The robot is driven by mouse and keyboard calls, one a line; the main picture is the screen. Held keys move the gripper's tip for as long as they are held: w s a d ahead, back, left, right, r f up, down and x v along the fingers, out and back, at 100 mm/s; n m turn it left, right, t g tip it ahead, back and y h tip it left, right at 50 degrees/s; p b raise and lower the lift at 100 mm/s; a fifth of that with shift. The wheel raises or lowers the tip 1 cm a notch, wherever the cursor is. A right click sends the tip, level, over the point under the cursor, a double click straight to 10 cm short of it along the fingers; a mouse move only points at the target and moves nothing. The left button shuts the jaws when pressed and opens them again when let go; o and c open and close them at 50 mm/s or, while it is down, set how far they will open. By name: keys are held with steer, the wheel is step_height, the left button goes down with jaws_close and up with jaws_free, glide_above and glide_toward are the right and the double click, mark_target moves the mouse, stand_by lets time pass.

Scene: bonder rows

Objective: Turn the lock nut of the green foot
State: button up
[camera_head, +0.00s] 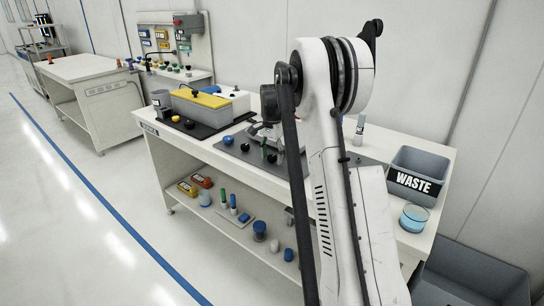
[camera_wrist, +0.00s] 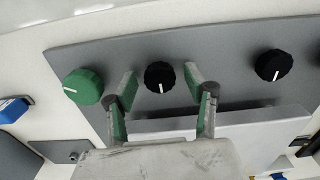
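In the wrist view a round green knob (camera_wrist: 83,86) with a white mark sits on a grey plate (camera_wrist: 225,55), left of my gripper (camera_wrist: 160,80). I cannot tell whether it is the foot or its lock nut. My gripper is open, its two green-padded fingers apart. A black knob (camera_wrist: 159,77) with a white mark shows between the fingertips; I cannot tell whether they touch it. A second black knob (camera_wrist: 274,65) sits to the right. In the head view my gripper is largely hidden behind my arm, over the grey plate on the bench.
In the head view a yellow-topped box (camera_head: 201,97) stands left on the bench. A waste bin (camera_head: 416,175) and a beaker of blue liquid (camera_head: 414,217) stand right. A blue item (camera_wrist: 13,110) lies at the wrist view's left edge. The floor left of the bench is clear.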

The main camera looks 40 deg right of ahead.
mark_target(272, 156)
step_height(272, 156, up, 12)
stand_by(0.6)
stand_by(0.5)
